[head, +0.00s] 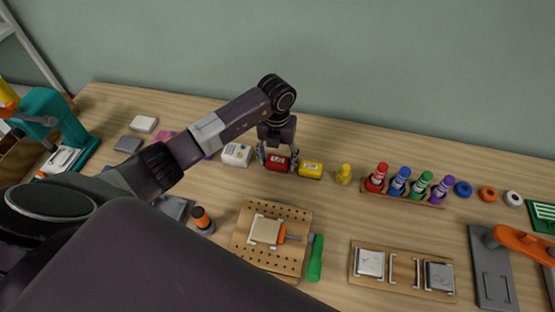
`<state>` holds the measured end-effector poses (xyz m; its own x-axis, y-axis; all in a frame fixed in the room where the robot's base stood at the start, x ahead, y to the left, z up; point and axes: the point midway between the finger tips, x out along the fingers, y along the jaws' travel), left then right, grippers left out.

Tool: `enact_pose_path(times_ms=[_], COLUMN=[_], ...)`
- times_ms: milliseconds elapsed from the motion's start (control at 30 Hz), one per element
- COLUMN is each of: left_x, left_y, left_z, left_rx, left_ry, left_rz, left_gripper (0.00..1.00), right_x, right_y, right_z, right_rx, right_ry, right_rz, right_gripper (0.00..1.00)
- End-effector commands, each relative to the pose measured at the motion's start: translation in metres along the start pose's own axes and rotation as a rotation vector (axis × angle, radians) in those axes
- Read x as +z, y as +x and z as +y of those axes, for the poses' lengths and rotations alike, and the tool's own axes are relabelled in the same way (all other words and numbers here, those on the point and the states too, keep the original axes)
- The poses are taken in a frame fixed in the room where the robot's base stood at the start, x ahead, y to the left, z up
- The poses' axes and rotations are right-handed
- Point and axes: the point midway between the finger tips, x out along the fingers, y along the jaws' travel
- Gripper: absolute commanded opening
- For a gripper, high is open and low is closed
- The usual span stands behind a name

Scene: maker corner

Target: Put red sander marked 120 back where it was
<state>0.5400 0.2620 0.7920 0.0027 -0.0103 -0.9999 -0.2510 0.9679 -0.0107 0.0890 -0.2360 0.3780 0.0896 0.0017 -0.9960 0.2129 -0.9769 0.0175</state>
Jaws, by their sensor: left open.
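The red sander (278,163) sits on the wooden table, between a white sander (237,154) on its left and a yellow sander (311,170) on its right. Its label is too small to read. My left gripper (277,157) comes down from above with its fingers on either side of the red sander. The fingers are open; I cannot tell whether they touch it. My right gripper is not in view.
A yellow peg-shaped piece (344,174) and a rack of coloured bottles (405,195) stand to the right. A pegboard block (242,253) and a green-handled tool (316,258) lie in front. A teal machine (60,120) stands at the left. The table behind the sanders is clear.

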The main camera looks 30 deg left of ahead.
Motion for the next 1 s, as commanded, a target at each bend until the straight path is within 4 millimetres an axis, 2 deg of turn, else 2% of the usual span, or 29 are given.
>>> enact_pose_path(times_ms=[167, 500, 600, 800, 1000], left_x=[0.002, 0.002, 0.001, 0.000, 0.000], left_y=[-0.018, -0.089, -0.105, -0.121, -0.123], left_z=[0.000, 0.000, -0.001, 0.000, 0.000], left_rx=[-0.002, -0.002, -0.002, 0.000, 0.000], left_ry=[0.000, 0.001, 0.001, 0.000, 0.000], left_rz=[-0.005, -0.006, -0.004, -0.001, 0.000], left_gripper=[0.57, 0.57, 0.57, 0.57, 0.57], right_x=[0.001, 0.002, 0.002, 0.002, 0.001], right_y=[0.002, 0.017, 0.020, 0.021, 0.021], right_z=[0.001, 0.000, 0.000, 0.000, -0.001], right_rx=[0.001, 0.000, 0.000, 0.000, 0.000], right_ry=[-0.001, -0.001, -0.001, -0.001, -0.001], right_rz=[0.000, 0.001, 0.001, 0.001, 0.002], right_gripper=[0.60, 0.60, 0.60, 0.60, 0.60])
